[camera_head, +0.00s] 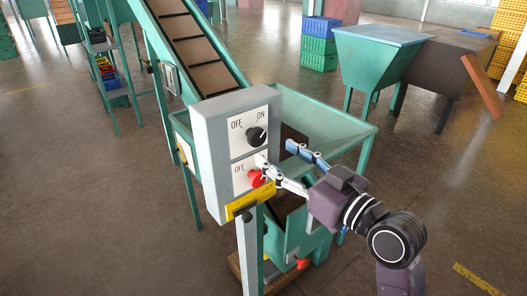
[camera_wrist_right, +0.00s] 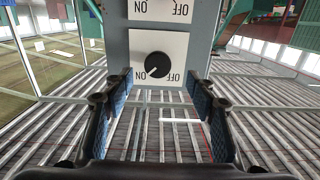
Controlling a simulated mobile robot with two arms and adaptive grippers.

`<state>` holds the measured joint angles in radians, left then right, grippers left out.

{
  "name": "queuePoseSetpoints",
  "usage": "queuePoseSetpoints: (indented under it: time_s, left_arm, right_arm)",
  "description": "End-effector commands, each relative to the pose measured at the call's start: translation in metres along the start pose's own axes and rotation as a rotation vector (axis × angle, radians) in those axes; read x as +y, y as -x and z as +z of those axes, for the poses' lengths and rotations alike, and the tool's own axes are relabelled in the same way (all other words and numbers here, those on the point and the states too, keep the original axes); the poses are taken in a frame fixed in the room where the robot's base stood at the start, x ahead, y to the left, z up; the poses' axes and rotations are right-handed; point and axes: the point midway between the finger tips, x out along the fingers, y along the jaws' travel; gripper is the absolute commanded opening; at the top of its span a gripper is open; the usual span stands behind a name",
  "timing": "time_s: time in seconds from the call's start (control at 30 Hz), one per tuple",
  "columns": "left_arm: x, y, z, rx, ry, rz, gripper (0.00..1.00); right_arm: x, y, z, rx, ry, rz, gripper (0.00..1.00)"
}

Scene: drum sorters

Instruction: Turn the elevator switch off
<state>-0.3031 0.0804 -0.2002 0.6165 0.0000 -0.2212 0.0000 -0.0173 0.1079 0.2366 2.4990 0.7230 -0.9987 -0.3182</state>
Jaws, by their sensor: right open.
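A grey control box (camera_head: 222,160) stands in front of the inclined elevator conveyor (camera_head: 195,50). Its upper white panel has a black knob (camera_head: 257,137) between OFF and ON labels. The lower panel has a red knob (camera_head: 257,177) with an OFF label. In the right wrist view, which is upside down, the black knob (camera_wrist_right: 158,66) has its white mark toward ON. My right gripper (camera_head: 275,151) is open and empty, its fingers near the box's face, one partly covering the lower panel. In the wrist view the fingertips (camera_wrist_right: 158,80) lie either side of the black knob. Contact cannot be told. My left gripper is out of view.
A green hopper (camera_head: 340,128) stands behind and right of the box. A yellow label plate (camera_head: 250,200) sits below the red knob. Another green hopper (camera_head: 380,45) and green crates (camera_head: 318,52) stand farther back. The floor at the right is mostly open.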

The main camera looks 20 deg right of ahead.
Motion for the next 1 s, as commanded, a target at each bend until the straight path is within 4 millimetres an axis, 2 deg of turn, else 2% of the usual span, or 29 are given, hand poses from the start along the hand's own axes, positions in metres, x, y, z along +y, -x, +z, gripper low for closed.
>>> queuePoseSetpoints:
  time_s: [0.03, 0.23, 0.3, 0.53, 0.7, 0.93, 1.0]
  left_arm:
    - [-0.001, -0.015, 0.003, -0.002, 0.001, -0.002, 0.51]
    - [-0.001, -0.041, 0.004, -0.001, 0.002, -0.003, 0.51]
    - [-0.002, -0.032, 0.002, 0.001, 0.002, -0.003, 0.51]
    - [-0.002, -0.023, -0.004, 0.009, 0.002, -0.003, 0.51]
    - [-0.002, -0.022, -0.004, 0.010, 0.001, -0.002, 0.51]
    - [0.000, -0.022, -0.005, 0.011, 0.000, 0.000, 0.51]
    - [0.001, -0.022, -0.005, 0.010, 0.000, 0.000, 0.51]
  right_arm:
    - [0.000, -0.003, 0.005, 0.007, 0.001, 0.000, 0.52]
    - [0.001, -0.010, 0.005, 0.005, -0.002, 0.009, 0.52]
    - [0.002, -0.023, -0.002, 0.001, -0.012, 0.009, 0.52]
    - [0.002, -0.054, -0.002, -0.002, -0.010, 0.008, 0.52]
    - [0.002, -0.062, -0.001, -0.002, -0.006, 0.010, 0.52]
    - [0.002, -0.062, 0.000, -0.002, -0.005, 0.010, 0.52]
    - [0.002, -0.062, 0.000, -0.002, -0.005, 0.010, 0.45]
